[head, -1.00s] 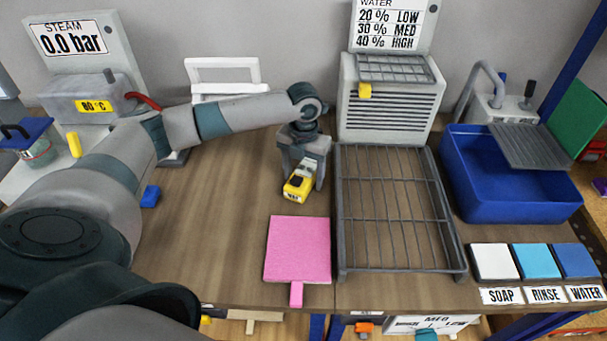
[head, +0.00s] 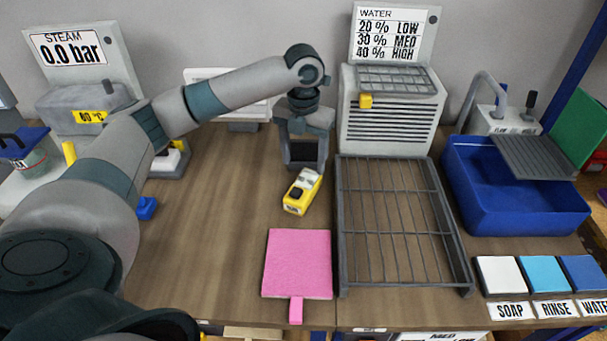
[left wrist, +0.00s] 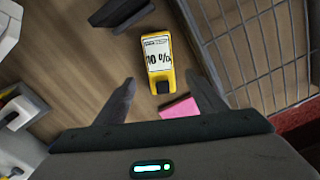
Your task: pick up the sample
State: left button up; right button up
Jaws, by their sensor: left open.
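The pink square sample (head: 297,262) lies flat on the wooden table, with a narrow pink tab at its front edge. A pink part of it also shows in the left wrist view (left wrist: 181,109), near the right finger; the rest is hidden by my gripper. My left gripper (head: 304,166) is behind the sample and above the table, pointing down, open and empty. In the left wrist view its two fingers (left wrist: 165,80) are spread wide. A yellow meter (head: 302,191) reading 10 % (left wrist: 157,58) lies between gripper and sample. My right gripper is not in view.
A grey wire rack (head: 341,230) stands right of the sample, with a blue basin (head: 515,215) beyond it. White, light-blue and blue pads lie at front right. A small blue block (head: 147,208) lies at left. The table left of the sample is clear.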

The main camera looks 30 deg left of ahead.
aim_at(298, 267)
jog(key=u, duration=1.05)
